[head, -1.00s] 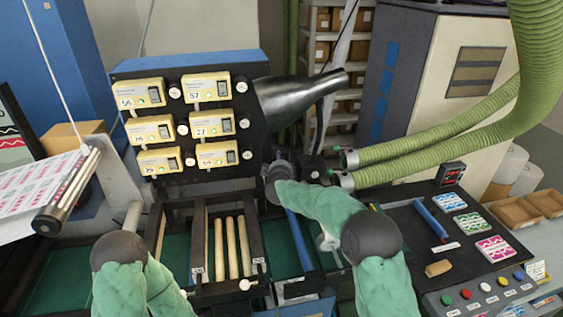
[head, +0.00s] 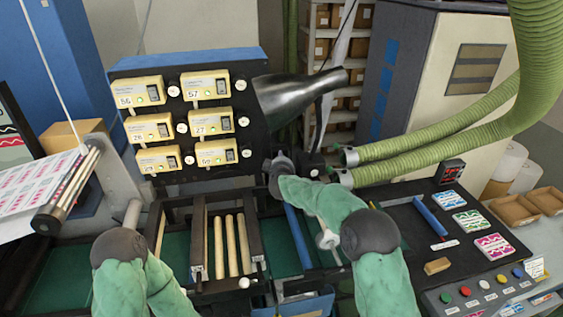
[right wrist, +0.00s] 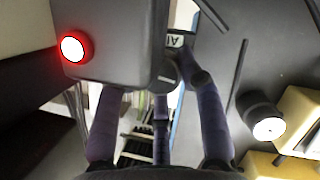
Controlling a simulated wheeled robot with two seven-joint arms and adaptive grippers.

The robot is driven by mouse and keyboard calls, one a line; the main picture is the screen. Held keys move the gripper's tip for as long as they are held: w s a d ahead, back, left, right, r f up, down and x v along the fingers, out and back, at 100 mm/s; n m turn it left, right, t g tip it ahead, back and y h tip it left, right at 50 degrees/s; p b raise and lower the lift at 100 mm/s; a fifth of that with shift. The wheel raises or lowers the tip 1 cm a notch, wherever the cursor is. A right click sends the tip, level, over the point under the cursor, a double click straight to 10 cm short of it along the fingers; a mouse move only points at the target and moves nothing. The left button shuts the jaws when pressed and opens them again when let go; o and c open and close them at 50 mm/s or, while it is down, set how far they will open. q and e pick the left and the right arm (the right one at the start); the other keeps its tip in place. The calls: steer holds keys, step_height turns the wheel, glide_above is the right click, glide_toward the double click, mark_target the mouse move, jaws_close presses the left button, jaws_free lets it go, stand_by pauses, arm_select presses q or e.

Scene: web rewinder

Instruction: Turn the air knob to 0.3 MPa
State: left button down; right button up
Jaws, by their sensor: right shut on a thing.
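My right gripper (head: 281,164) is at the dark front of the machine, below and right of the yellow units. In the right wrist view, its purple fingers (right wrist: 182,78) are closed around a small grey round knob (right wrist: 168,74), mostly hidden between them. A partly covered label behind the fingertips shows the letters "AI" upside down, so this appears to be the air knob. No pressure reading is legible. In the head view the gripper hides the knob. Of my left arm only green links and a dark joint show at the lower left; its gripper is out of view.
A grey box with a red-ringed light (right wrist: 75,48) stands close beside the fingers. Yellow numbered units (head: 205,86) are above left. A black funnel (head: 300,97) and green hoses (head: 430,140) are near the right arm. A button panel (head: 490,290) lies at the lower right.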

steer(key=shift+r+m+y, duration=0.15)
steer(key=shift+m+y, duration=0.55)
steer(key=shift+m, duration=0.4)
steer(key=o, duration=1.1)
steer(key=shift+a, duration=0.1)
